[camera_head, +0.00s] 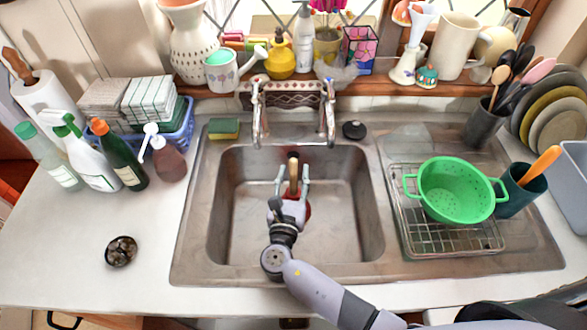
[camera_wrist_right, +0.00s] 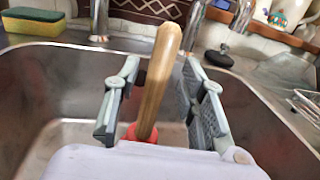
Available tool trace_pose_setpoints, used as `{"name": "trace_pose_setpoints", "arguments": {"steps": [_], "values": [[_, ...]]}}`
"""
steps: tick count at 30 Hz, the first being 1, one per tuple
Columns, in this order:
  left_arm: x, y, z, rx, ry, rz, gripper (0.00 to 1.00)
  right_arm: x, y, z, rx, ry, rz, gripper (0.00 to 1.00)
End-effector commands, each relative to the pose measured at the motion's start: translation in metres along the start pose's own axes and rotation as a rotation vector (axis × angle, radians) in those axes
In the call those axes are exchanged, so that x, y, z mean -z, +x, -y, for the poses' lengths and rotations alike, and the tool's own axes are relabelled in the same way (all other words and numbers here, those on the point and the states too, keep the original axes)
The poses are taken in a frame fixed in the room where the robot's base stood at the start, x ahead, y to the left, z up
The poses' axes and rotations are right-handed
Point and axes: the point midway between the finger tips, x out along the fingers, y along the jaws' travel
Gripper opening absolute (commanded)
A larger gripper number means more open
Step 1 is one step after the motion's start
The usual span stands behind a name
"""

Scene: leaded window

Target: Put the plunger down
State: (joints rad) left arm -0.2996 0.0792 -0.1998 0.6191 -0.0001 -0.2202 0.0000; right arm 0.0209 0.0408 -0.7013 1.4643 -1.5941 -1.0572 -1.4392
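The plunger has a wooden handle (camera_head: 293,172) and a red cup (camera_head: 308,210). It stands in the sink basin (camera_head: 345,185), its cup mostly hidden behind my right gripper. My right gripper (camera_head: 292,180) reaches into the basin from the front, open, with one finger on each side of the handle. In the right wrist view the plunger's handle (camera_wrist_right: 158,80) rises between the spread fingers of the gripper (camera_wrist_right: 160,95), with a gap on both sides. It leans slightly to the right there. The cup's underside is hidden. My left gripper is not in view.
The faucet (camera_head: 295,95) stands behind the basin. A sponge (camera_head: 224,128) and a black stopper (camera_head: 354,130) lie on the sink's back rim. A green colander (camera_head: 455,190) sits on a rack at right. Bottles (camera_head: 118,155) stand at left. The basin around the plunger is clear.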

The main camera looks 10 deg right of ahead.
Motion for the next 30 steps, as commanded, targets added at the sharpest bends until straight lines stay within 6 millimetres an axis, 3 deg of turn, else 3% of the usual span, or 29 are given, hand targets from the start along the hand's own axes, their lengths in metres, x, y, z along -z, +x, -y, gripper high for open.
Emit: {"name": "trace_pose_setpoints", "arguments": {"steps": [3, 9, 30], "values": [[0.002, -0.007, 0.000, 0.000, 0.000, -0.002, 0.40, 0.005, -0.028, -0.001, -0.005, -0.007, -0.013, 0.38], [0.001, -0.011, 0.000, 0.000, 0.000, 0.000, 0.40, 0.003, -0.055, -0.001, -0.004, -0.002, -0.009, 0.38], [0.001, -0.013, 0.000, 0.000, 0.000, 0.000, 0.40, -0.001, -0.060, -0.002, -0.002, 0.007, -0.004, 0.38]]}}
